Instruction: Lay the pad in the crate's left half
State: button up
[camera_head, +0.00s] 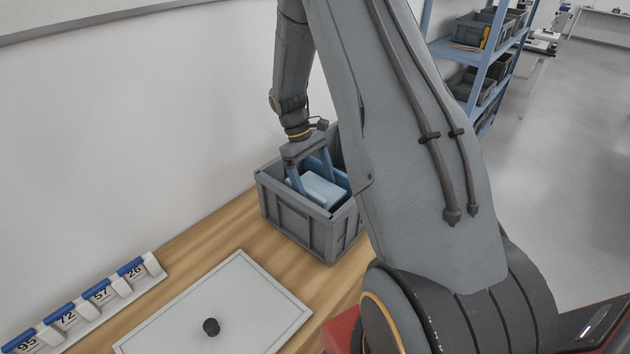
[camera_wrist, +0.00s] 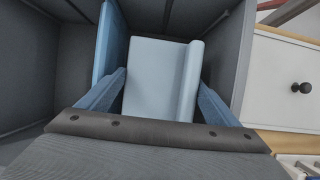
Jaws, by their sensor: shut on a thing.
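The pad (camera_head: 322,190) is a pale blue block with a raised ridge along one side. It also shows in the wrist view (camera_wrist: 155,80). My gripper (camera_head: 313,182) reaches down into the grey crate (camera_head: 297,220) with its two blue fingers shut on the pad. In the wrist view, a blue divider (camera_wrist: 108,45) stands just left of the pad, with an empty compartment beyond it. The pad is in the compartment on the near-left side in the head view. It sits below the rim; whether it touches the floor, I cannot tell.
A white board (camera_head: 240,290) with a black knob (camera_head: 211,327) lies on the wooden table in front of the crate. A rack of numbered tags (camera_head: 100,293) stands along the wall at left. A blue shelf with grey bins (camera_head: 470,85) is at the back right.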

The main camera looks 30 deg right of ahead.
jog(key=shift+f+b, duration=2.5)
jog(key=shift+f, duration=2.55)
jog(key=shift+f+b, duration=0.3)
jog(key=shift+f, duration=0.4)
jog(key=o, duration=1.1)
jog(key=shift+r, duration=0.1)
jog(key=shift+r+p, duration=3.5)
jog(key=shift+r, duration=2.45)
